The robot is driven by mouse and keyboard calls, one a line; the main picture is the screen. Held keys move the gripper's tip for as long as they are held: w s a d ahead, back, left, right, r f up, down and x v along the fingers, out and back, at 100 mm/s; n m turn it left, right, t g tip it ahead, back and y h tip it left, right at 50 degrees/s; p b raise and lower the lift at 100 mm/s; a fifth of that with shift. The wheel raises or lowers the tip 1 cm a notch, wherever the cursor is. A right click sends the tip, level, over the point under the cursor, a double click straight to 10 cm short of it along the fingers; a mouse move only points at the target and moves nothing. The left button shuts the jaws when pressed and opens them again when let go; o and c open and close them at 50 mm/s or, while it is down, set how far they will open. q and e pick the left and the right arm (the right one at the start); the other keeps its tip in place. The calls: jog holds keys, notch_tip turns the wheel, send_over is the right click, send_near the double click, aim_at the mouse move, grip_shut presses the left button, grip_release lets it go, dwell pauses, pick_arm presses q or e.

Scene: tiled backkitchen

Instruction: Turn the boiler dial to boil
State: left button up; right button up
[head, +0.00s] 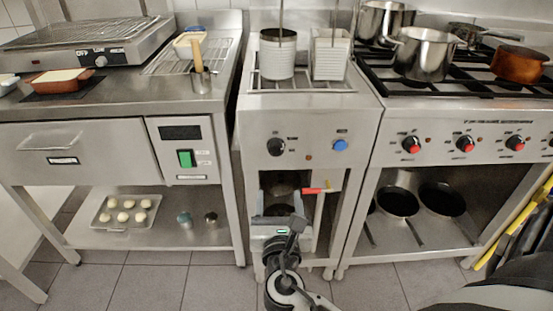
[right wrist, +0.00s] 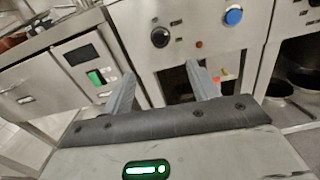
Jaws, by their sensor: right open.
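The boiler dial is a round black knob (head: 275,146) on the upper left of the middle steel unit's front panel. It also shows in the right wrist view (right wrist: 160,37), beyond the fingers. Its marking is too small to read. My right gripper (head: 279,203) is open and empty, below the dial and in front of the unit's lower opening. In the right wrist view its two fingers (right wrist: 160,72) are spread apart and do not touch the dial. My left gripper is not in view.
A blue knob (head: 340,145) sits right of the dial. A red-handled lever (head: 315,190) sticks out below the panel. A stove (head: 470,115) with red knobs is at right, a counter with a green switch (head: 186,158) at left.

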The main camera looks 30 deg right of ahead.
aim_at(276, 151)
jog(key=x, duration=1.5)
jog(key=shift+w, duration=0.15)
jog(key=c, duration=1)
